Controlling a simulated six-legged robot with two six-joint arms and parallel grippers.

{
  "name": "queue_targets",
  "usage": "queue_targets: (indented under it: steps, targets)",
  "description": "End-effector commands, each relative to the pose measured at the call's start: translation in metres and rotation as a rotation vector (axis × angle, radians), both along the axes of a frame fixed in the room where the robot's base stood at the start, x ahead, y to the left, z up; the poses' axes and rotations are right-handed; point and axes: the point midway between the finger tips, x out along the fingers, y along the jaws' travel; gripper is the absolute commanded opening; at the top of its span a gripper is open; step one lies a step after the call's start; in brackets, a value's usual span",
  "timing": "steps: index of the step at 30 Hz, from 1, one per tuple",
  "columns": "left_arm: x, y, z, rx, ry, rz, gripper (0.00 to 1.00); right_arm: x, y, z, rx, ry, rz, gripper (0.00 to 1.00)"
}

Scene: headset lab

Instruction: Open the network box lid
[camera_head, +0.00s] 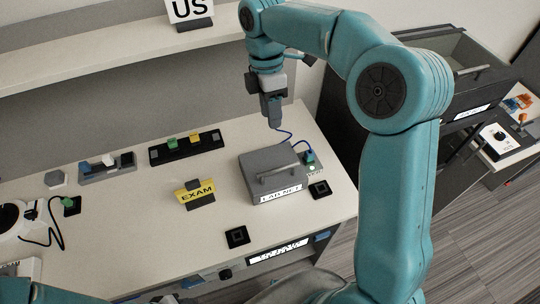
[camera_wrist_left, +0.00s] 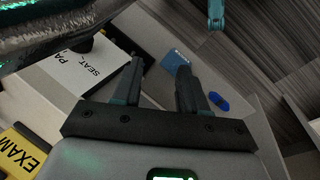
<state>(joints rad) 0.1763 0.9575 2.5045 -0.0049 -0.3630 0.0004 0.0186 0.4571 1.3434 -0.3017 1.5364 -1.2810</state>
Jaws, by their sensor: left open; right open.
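The grey network box (camera_head: 262,160) stands on the right part of the white bench in the head view, with a white label on its front that seems to read LAB NET. Its lid is down, with a bar handle (camera_head: 279,171) on top. My right gripper (camera_head: 273,123) points down just behind and above the box, apart from the handle. Its jaws are small in view; it is open and nothing shows in it. My left gripper (camera_wrist_left: 161,66) shows in the left wrist view, with its two fingers apart and empty. The network box is not recognisable in that view.
A blue cable (camera_head: 285,133) runs behind the box to a small green and blue connector (camera_head: 310,158). Black square pads (camera_head: 237,237) lie nearby. A yellow EXAM sign (camera_head: 196,193) stands left of the box. A dark open drawer cabinet (camera_head: 455,60) is at the right.

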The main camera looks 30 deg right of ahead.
Motion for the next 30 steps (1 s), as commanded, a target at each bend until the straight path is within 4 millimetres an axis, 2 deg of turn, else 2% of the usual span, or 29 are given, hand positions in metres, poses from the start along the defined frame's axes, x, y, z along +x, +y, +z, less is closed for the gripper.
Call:
queue_targets:
  steps: [5,21,25,30]
  targets:
    - [0.000,0.000,-0.001,0.000,0.000,0.000,0.43,-0.008,0.000,-0.015,-0.001,0.004,-0.001,0.40]
    - [0.000,0.000,0.003,0.000,0.000,0.000,0.43,-0.034,0.007,-0.132,0.001,0.005,-0.001,0.40]
    - [0.000,0.000,0.004,0.000,0.000,0.000,0.43,-0.035,0.007,-0.149,0.000,0.003,-0.001,0.40]
    - [0.000,0.000,0.005,0.000,0.000,0.000,0.43,-0.036,0.008,-0.159,0.000,0.000,-0.002,0.40]
